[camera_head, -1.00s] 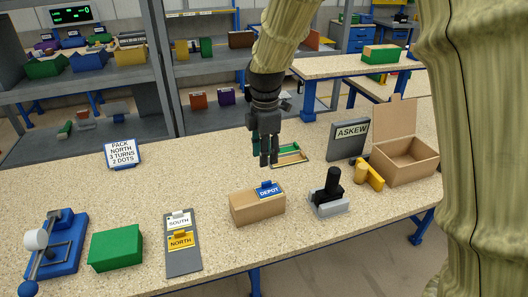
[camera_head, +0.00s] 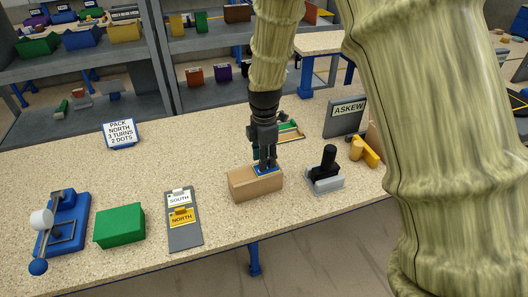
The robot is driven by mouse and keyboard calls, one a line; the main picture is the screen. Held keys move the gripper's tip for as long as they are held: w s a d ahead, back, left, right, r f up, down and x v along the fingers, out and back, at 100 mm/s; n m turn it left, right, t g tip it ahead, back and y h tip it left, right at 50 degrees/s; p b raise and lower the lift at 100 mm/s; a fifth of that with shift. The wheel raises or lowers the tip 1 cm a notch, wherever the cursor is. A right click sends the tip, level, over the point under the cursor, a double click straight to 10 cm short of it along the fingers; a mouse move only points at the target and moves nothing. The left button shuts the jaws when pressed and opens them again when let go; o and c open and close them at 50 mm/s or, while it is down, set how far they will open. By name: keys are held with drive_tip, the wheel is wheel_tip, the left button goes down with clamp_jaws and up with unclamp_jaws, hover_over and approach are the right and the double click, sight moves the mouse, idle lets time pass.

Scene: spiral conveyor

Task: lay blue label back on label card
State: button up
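The blue label (camera_head: 266,170) lies on top of a closed brown cardboard box (camera_head: 256,186), and its text is now mostly hidden by my gripper. My gripper (camera_head: 267,165) points down at the label from above, its fingertips at or just over it. I cannot tell whether the fingers have closed on it. The grey label card (camera_head: 184,240) lies on the table left of the box. It holds a white SOUTH label (camera_head: 179,197) and a yellow NORTH label (camera_head: 181,217), with bare grey below them.
A green box (camera_head: 120,225) and a blue device (camera_head: 62,230) stand left of the card. A PACK NORTH sign (camera_head: 120,133) stands behind. Table between card and box is clear.

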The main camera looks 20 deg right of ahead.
drive_tip(key=shift+c, duration=0.4)
clamp_jaws()
drive_tip(key=shift+r+p, duration=0.75)
drive_tip(key=shift+r, duration=0.1)
drive_tip(key=shift+r, duration=0.15)
drive_tip(key=shift+r+p, duration=1.85)
drive_tip(key=shift+r, duration=0.15)
